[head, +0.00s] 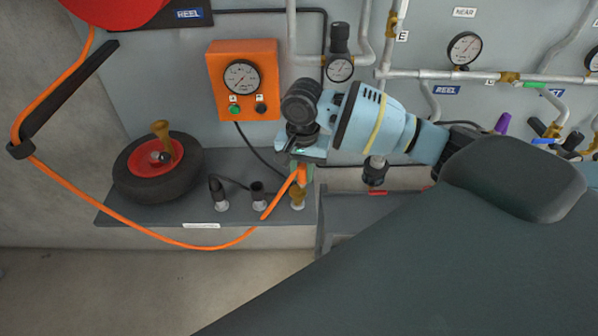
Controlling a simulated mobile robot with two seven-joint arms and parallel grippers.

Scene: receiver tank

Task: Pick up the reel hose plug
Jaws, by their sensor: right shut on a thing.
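The orange reel hose (150,228) sags from the upper left across the front of the shelf and rises to my right gripper (303,168). My right gripper is shut on the reel hose plug (302,176) at the hose's end; the jaws and wrist hide much of it. A brass fitting (297,196) shows just below the jaws, above the shelf; whether the plug touches it I cannot tell. My left gripper is not in view.
A tire with a red hub (152,182) lies on the grey shelf (215,165) at left. Two black fittings (218,195) (258,196) stand beside the plug. An orange gauge box (243,105) and a regulator gauge (340,69) are on the wall behind. Pipes and valves fill the right.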

